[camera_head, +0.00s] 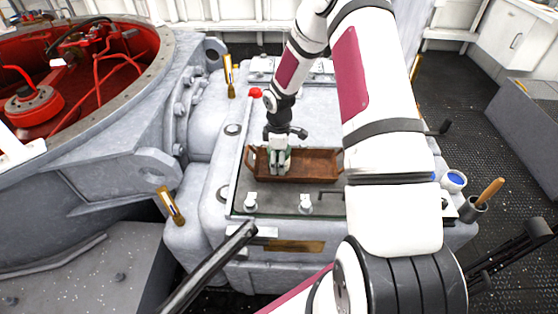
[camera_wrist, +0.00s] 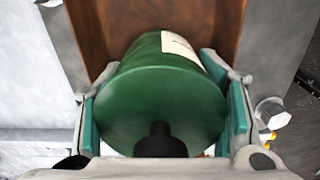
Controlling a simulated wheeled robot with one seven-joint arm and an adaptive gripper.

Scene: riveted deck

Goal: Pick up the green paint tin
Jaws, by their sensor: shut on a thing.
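The green paint tin (camera_wrist: 160,100) fills the middle of the wrist view, a green cylinder with a pale label on its side. My gripper (camera_wrist: 162,118) is shut on it, with one teal-padded finger against each side. In the head view my gripper (camera_head: 278,160) is at the left part of a brown wooden tray (camera_head: 318,178). The tin is mostly hidden behind the fingers there, with only a little green showing. The tray (camera_wrist: 122,28) also shows behind the tin in the wrist view. I cannot tell whether the tin touches the tray's floor.
The tray sits on a grey riveted housing (camera_head: 215,185). Bolts and a red knob (camera_head: 255,93) stand around its top. A blue-topped cup (camera_head: 454,181) and a dark holder with a wooden handle (camera_head: 473,208) are at the right edge. A large red-lined ring (camera_head: 150,70) is at left.

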